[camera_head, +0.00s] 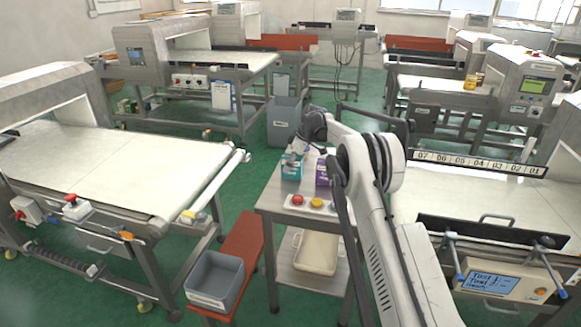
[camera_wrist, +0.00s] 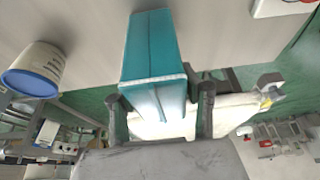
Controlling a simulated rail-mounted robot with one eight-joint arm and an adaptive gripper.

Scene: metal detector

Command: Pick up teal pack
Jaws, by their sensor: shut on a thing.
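The teal pack (camera_head: 291,169) is a small box at the small grey table (camera_head: 262,204) in the head view. In the wrist view the teal pack (camera_wrist: 153,50) shows large, its pale end edge toward the camera. My gripper (camera_wrist: 162,108) is shut on it, with one dark finger on each side. In the head view my gripper (camera_head: 295,153) is at the top of the pack, partly hidden by my own arm. Whether the pack touches the tabletop is hard to tell.
A purple pack (camera_head: 322,172) stands close right of the teal pack. A control box with red and yellow buttons (camera_head: 317,204) sits at the table's front. A white tub with a blue rim (camera_wrist: 32,70) shows in the wrist view. Conveyors (camera_head: 120,165) flank the table.

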